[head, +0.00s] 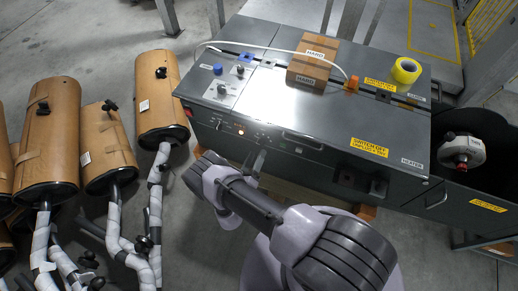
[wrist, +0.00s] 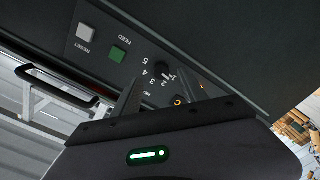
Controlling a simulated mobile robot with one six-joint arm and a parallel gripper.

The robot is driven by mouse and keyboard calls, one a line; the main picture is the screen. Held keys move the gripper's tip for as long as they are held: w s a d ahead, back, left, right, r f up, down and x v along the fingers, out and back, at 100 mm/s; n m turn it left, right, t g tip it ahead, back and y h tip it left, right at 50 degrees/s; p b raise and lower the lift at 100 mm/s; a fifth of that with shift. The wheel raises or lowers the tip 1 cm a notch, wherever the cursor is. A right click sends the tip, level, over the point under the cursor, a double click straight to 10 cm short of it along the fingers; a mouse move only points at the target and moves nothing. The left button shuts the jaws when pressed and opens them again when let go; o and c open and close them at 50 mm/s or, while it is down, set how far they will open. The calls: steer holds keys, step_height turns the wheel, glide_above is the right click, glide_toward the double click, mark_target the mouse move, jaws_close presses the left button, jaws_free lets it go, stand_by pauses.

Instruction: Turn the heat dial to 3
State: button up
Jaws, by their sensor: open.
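The heat dial (wrist: 162,70) is a small black knob on the dark front panel of the machine. Numerals including 2, 3, 4 and 5 ring it in the wrist view, where the panel appears turned. A pale mark shows at its lower right; I cannot tell surely which number the dial points to. My gripper (wrist: 163,82) is open, with one finger on each side of the dial's lower area; contact cannot be made out. In the head view my gripper (head: 256,160) is at the machine's front face, hiding the dial there.
A green FEED button (wrist: 118,54) and grey RESET button (wrist: 86,32) sit beside the dial. An orange-lit ring (wrist: 178,100) is close to my fingers. A cardboard box (head: 313,62) and yellow tape roll (head: 406,70) stand on the machine. Mufflers (head: 160,95) stand at left.

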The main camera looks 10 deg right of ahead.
mark_target(261, 145)
steer(key=b+x, duration=0.1)
steer(key=x, duration=0.3)
steer(key=shift+w, duration=0.3)
steer(key=shift+c, duration=0.2)
jaws_close()
